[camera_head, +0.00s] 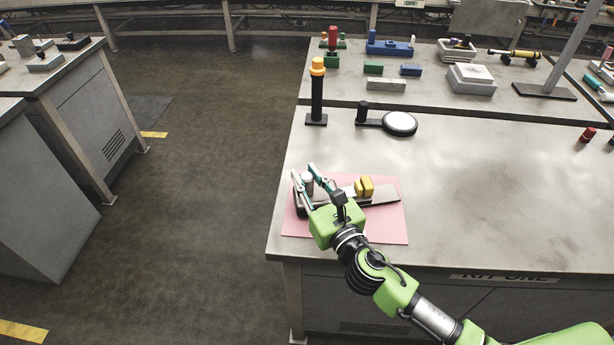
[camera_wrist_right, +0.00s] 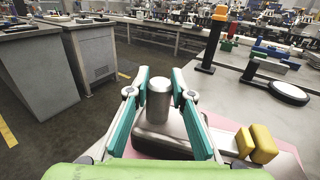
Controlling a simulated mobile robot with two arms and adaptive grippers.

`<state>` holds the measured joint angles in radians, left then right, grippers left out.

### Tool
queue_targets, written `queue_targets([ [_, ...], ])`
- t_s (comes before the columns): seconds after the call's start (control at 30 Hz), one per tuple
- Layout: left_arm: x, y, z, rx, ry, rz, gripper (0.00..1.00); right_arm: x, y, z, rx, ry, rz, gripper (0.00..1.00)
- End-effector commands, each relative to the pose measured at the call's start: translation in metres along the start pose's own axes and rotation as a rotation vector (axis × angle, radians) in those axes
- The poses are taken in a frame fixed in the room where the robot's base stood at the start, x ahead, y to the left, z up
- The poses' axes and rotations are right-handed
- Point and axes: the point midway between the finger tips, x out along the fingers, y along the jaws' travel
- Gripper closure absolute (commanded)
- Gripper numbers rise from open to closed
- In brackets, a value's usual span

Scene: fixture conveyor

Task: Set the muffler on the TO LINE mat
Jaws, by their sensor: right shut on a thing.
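A grey metal piece that may be the muffler has an upright cylinder (camera_wrist_right: 159,100) on a wider rounded dark-grey body (camera_wrist_right: 163,134). The cylinder also shows in the head view (camera_head: 307,182). My right gripper (camera_head: 311,174) is shut on the cylinder, with one teal finger on each side in the wrist view (camera_wrist_right: 160,88). The piece is over the left part of a pink mat (camera_head: 385,232); whether it touches the mat is hidden. No lettering shows on the mat, so I cannot tell if it is the TO LINE mat. My left gripper is not in view.
Yellow blocks (camera_head: 366,186) sit on a grey plate (camera_head: 385,197) just right of my gripper. Behind stand a black post with an orange top (camera_head: 317,92) and a round white-topped device (camera_head: 400,123). The bench's right middle is clear; its left edge is close.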

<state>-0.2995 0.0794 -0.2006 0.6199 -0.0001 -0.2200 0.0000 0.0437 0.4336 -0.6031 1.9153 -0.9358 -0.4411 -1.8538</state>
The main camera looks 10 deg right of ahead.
Motion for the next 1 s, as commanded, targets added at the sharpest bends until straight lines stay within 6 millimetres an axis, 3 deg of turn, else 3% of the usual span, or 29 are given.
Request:
queue_targets([
  [0.5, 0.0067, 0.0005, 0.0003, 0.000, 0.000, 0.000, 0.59, 0.0003, 0.0002, -0.0064, -0.001, -0.004, 0.000, 1.00],
  [0.53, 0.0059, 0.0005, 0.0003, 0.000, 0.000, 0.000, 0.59, 0.0003, 0.0001, -0.0055, -0.001, -0.004, 0.001, 0.71],
  [0.6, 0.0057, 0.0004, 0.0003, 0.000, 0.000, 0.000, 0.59, 0.0003, 0.0001, -0.0057, -0.001, -0.003, 0.000, 0.59],
  [1.0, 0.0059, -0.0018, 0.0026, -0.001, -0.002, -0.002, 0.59, -0.0050, 0.0000, -0.0093, 0.001, 0.004, 0.000, 0.59],
])
